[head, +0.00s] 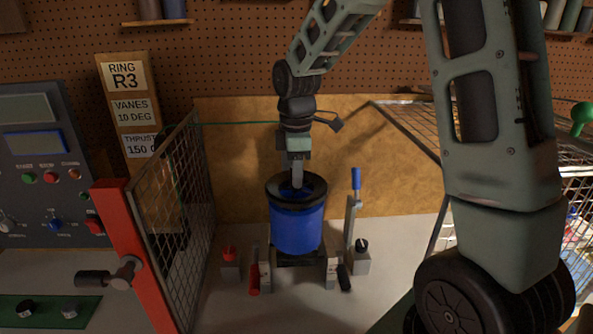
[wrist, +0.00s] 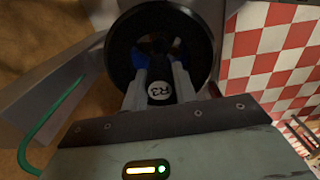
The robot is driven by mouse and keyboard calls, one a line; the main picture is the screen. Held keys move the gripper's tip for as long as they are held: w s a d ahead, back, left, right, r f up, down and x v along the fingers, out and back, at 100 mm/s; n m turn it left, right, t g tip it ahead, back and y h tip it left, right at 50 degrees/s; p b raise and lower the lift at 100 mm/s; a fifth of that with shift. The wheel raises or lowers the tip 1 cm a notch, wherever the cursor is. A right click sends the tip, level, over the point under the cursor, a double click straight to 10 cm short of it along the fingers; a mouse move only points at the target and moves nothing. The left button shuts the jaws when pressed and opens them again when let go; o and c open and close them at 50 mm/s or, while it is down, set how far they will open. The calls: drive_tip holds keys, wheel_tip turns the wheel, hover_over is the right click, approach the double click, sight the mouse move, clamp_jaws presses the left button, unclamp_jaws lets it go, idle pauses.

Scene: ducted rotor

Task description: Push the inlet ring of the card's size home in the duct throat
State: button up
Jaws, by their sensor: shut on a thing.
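The card (head: 125,78) on the left reads RING R3, VANES 10 DEG and a partly covered thrust line. The blue duct (head: 296,232) stands upright in the middle of the bench. A black inlet ring (head: 274,186) lies across its top, looking roughly level; how deep it sits cannot be told. My gripper (head: 296,180) points down from above into the ring's opening. In the wrist view my gripper (wrist: 160,78) is shut on a black part marked R3, at the near side of the black ring (wrist: 118,48). Its fingertips are partly hidden.
A red-framed mesh guard (head: 115,235) stands open on the left. Clamps and a blue-handled lever (head: 356,180) flank the duct, with a red knob (head: 230,255) at left. A control panel (head: 35,165) is further left, a wire rack (head: 415,125) at right.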

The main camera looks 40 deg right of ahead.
drive_tip(key=shift+f+b, duration=0.55)
drive_tip(key=shift+f, duration=0.6)
drive_tip(key=o, duration=1.2)
drive_tip(key=shift+c, duration=0.2)
drive_tip(key=shift+r, duration=0.1)
wheel_tip(320, 180, up, 17)
drive_tip(key=b, duration=0.3)
drive_tip(key=s+a+f+m+b, duration=0.1)
drive_tip(key=s+a+f, duration=0.2)
drive_tip(key=a+f, duration=0.35)
drive_tip(key=s+a+f, duration=0.4)
drive_tip(key=a, duration=0.6)
drive_tip(key=s+a+f+m, duration=0.1)
drive_tip(key=s+a+f, duration=0.3)
drive_tip(key=s+f, duration=0.2)
drive_tip(key=s+a+f+m+b, duration=0.1)
drive_tip(key=s+a+f, duration=0.3)
drive_tip(key=s, duration=0.7)
drive_tip(key=shift+s+f+m+y, duration=0.15)
drive_tip(key=shift+f+m+y, duration=0.15)
drive_tip(key=shift+f, duration=0.6)
